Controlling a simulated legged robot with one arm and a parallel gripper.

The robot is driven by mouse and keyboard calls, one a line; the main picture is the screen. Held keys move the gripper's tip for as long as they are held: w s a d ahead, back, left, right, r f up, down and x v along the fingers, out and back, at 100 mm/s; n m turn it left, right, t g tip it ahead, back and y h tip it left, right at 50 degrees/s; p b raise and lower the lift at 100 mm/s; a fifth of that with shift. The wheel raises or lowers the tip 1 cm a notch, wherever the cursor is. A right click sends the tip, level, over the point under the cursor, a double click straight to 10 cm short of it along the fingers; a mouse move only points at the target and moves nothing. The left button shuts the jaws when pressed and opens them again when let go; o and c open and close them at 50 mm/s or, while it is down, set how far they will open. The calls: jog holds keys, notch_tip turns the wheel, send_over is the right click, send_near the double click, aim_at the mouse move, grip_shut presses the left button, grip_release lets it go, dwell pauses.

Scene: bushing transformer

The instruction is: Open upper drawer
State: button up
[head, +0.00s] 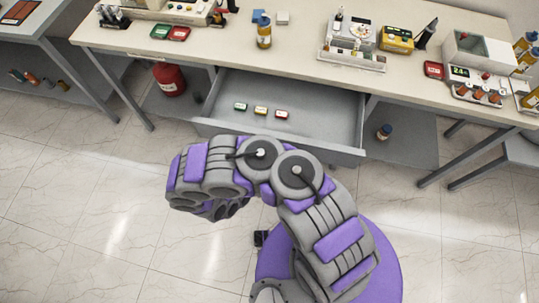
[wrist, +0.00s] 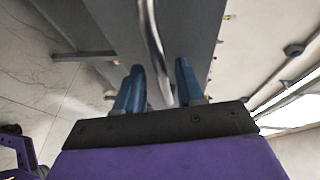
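The grey drawer (head: 325,104) is pulled out from under the table, and its inside shows in the head view. Its front panel (head: 335,151) faces me, and my arm hides part of it. In the wrist view, a shiny curved handle (wrist: 153,40) runs along the grey drawer front (wrist: 195,30). My gripper (wrist: 158,85) has its two blue fingers apart, one on each side of the handle. A gap shows between the handle and each finger. In the head view my fingers are hidden behind my arm.
Several small coloured boxes (head: 260,111) lie inside the drawer. The tabletop (head: 215,47) above carries bottles, instruments and boxes. A red canister (head: 169,79) stands on the lower shelf at left, and a small blue-capped bottle (head: 384,132) at right. The tiled floor (head: 90,190) is clear at left.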

jog(key=shift+r, duration=0.1)
jog(key=p+v, duration=0.3)
jog(key=v, duration=1.4)
jog(key=shift+a+p, duration=0.2)
jog(key=shift+p, duration=0.2)
